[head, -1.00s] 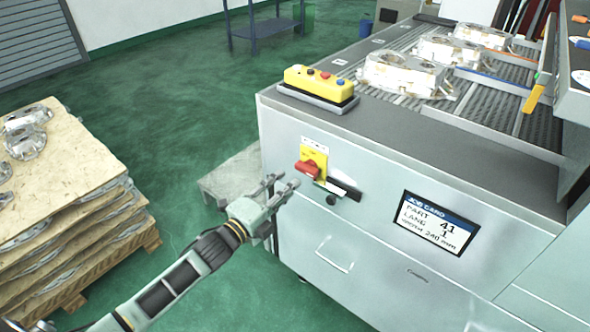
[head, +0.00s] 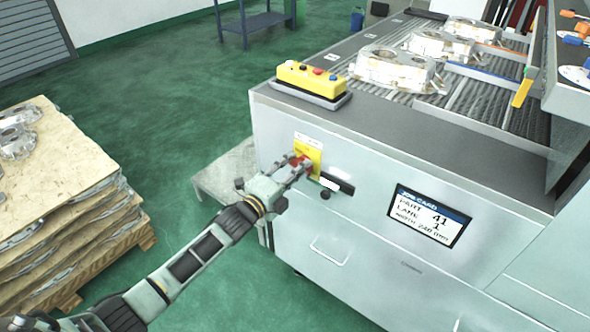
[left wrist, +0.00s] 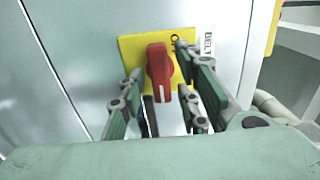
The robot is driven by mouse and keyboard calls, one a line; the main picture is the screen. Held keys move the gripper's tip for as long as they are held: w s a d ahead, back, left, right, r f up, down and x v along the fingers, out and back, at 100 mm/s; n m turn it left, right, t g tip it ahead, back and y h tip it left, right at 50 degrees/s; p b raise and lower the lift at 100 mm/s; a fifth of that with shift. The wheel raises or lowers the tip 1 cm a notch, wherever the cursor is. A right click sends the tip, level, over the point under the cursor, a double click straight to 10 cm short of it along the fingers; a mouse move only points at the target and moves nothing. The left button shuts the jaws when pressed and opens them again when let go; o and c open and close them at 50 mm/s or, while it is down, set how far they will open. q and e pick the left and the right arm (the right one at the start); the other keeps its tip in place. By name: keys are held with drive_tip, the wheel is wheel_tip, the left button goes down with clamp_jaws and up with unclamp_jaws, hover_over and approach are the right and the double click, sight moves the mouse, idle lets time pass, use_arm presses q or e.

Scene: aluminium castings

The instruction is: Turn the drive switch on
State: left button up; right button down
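The switch is a red rotary knob (left wrist: 159,68) on a yellow plate (left wrist: 128,48) on the machine's front. In the left wrist view, a white label (left wrist: 208,46) beside the plate seems to read "BELT". My left gripper (left wrist: 160,84) is open, its fingers on both sides of the knob. I cannot tell whether they touch it. In the head view the left gripper (head: 298,166) is at the yellow plate (head: 309,150) and partly covers the red knob (head: 301,164). My right gripper is not in view.
A yellow button box (head: 311,79) sits on the machine's top corner. A dark slot with a white tag (head: 331,184), a black knob (head: 325,195) and a job card screen (head: 430,216) are right of the switch. Castings (head: 397,68) lie on the rollers. Stacked boards (head: 75,190) stand left.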

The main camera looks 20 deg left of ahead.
use_arm(q)
clamp_jaws()
drive_tip(key=shift+n, duration=0.3)
drive_tip(key=shift+f+n+p, duration=0.1)
drive_tip(key=shift+n+p, duration=0.4)
drive_tip(key=shift+n, duration=8.1)
drive_tip(key=shift+o, duration=1.3)
unclamp_jaws()
